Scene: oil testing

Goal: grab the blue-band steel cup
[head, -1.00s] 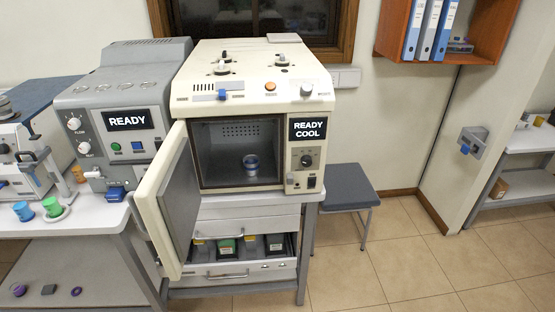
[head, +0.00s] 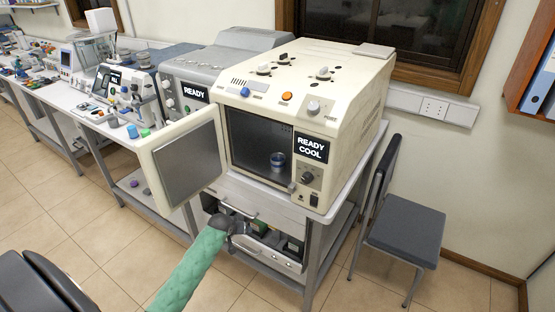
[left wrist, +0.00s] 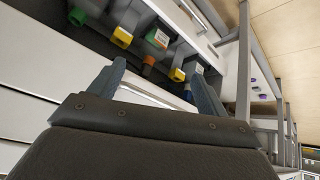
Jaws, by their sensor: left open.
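The blue-band steel cup (head: 278,161) stands upright inside the open chamber of the cream oven (head: 335,95). The oven door (head: 183,160) is swung open to the left. My left gripper (head: 240,228), on the green-sleeved arm, is below the oven chamber, in front of the drawer unit, apart from the cup. The left wrist view shows its two fingers (left wrist: 157,68) spread with nothing between them. The cup does not show in the left wrist view. My right gripper is not in view.
An open drawer (head: 277,262) with several coloured items is under the oven; they also show in the left wrist view. A grey chair (head: 402,235) stands right of the oven. Several coloured cups (head: 139,131) are on the bench at left. The floor in front is clear.

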